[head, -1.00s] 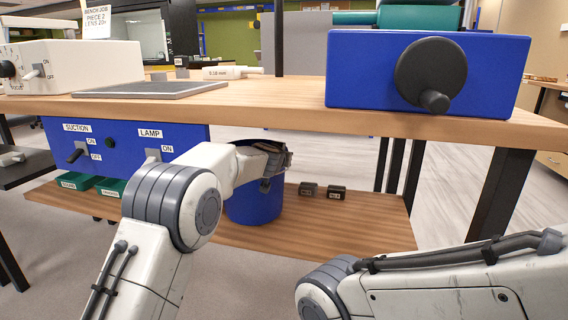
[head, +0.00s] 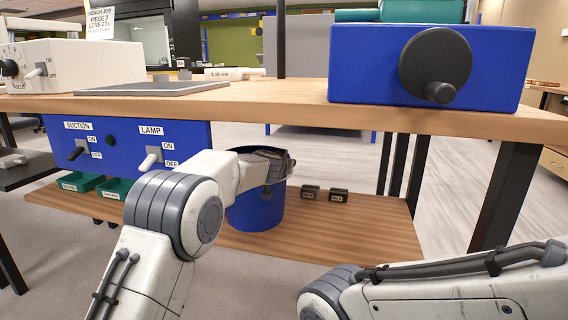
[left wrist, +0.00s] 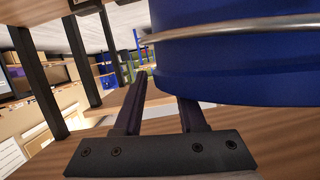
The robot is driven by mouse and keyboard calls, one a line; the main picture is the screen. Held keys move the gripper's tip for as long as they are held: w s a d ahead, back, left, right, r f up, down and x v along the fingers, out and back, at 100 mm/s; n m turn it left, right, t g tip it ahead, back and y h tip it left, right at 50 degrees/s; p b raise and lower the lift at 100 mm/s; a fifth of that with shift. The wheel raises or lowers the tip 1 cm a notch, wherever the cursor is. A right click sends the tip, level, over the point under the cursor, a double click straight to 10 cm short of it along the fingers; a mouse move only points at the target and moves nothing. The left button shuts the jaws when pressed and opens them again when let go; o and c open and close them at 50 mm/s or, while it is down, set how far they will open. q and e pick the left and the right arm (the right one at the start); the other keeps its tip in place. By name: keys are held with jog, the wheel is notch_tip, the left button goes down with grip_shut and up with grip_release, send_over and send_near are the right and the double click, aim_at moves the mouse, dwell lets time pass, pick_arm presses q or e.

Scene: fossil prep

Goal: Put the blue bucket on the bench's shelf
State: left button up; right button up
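The blue bucket (head: 256,211) stands upright on the bench's lower wooden shelf (head: 345,228), under the bench top. My left arm reaches across it, and my left gripper (head: 279,170) is at the bucket's upper right side, partly covering its rim. In the left wrist view the bucket (left wrist: 240,75) fills the upper right, with a metal band or handle across it. The left gripper's two fingers (left wrist: 163,108) are spread apart with a gap between them. The bucket hides the tip of one finger; I cannot tell whether it touches. My right gripper is out of view; only its arm shows.
A blue switch panel (head: 100,150) hangs under the bench top (head: 290,98). Dark bench legs (head: 505,195) stand at the right.

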pick_arm(q)
jog(key=shift+s+a+r+b, duration=0.1)
jog(key=shift+s+r+b, duration=0.05)
jog(key=shift+s+b, duration=0.2)
jog(key=b+v, duration=0.3)
jog(key=v, duration=0.8)
jog(key=shift+s, duration=0.2)
